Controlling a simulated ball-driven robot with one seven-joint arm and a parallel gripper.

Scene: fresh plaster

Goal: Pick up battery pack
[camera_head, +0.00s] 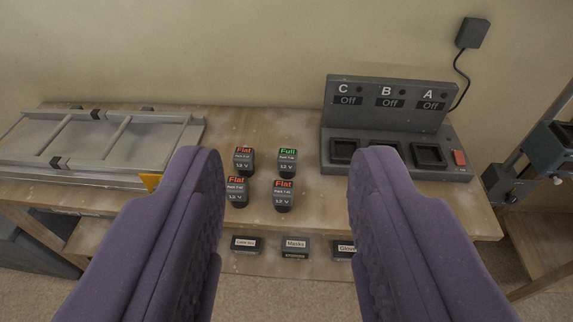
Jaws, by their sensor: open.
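Several small dark battery packs stand on the wooden bench in two short rows. The back right pack (287,163) has a green label reading "Full". The back left pack (243,161), the front left pack (237,192) and the front right pack (284,195) have red labels reading "Flat". All show "12 V". My gripper (284,165) is open and empty. Its two purple fingers stand wide apart in the foreground, and the packs show between them. I cannot tell how far above the bench the fingers are.
A grey charger (389,103) with bays marked C, B and A, all showing "Off", stands at the right; my right finger partly hides it. Labelled boxes (295,247) sit on a lower shelf. The bench (265,128) is clear behind the packs.

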